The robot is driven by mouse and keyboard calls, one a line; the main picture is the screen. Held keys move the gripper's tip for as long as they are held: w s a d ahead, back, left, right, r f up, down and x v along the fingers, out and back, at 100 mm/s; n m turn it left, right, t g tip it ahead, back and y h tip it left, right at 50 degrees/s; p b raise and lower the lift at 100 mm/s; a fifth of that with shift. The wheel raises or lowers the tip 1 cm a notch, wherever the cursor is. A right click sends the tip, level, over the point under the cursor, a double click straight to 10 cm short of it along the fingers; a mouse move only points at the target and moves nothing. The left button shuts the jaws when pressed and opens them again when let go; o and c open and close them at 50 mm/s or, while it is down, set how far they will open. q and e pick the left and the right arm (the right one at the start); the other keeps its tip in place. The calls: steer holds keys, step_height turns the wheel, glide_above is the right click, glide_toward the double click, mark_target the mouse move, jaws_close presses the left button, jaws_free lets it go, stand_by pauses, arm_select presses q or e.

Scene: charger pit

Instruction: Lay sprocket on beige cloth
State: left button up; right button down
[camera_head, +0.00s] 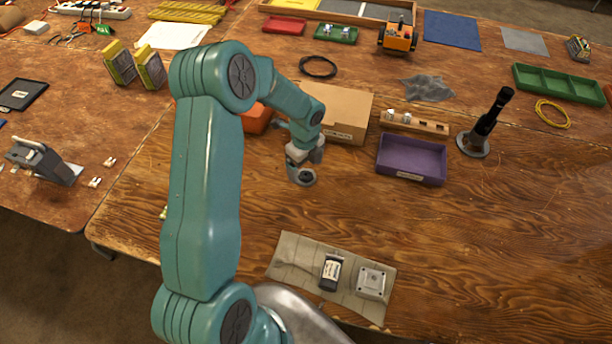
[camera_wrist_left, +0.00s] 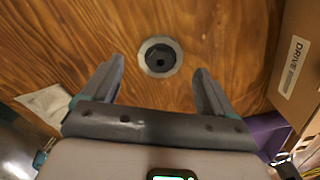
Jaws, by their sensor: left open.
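The sprocket (camera_wrist_left: 160,57) is a small round grey disc with a dark hub and a centre hole. It lies flat on the wooden table ahead of my left fingertips in the left wrist view. In the head view the sprocket (camera_head: 302,176) shows just below my left gripper (camera_head: 303,160). My left gripper (camera_wrist_left: 158,88) is open, with nothing between its fingers. The beige cloth (camera_head: 301,254) lies at the table's near edge, with a black labelled block (camera_head: 331,271) and a square grey metal part (camera_head: 371,281) on it. My right gripper is not in view.
A cardboard box (camera_head: 345,104) labelled DRIVE stands behind my left gripper. A purple tray (camera_head: 411,159) and a wooden holder (camera_head: 414,123) are to its right, then a black stand (camera_head: 486,128). The table between gripper and cloth is clear.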

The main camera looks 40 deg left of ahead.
mark_target(306, 172)
arm_select(q)
step_height(306, 172, down, 2)
steer(key=shift+d+f, duration=0.15)
steer(key=shift+f, duration=0.1)
steer(key=shift+w+f, duration=0.1)
steer(key=shift+f, duration=0.35)
steer(key=shift+r, duration=0.15)
steer(key=shift+c, duration=1.2)
steer(key=c, duration=1.1)
steer(key=shift+o, duration=0.2)
steer(key=shift+r, duration=0.1)
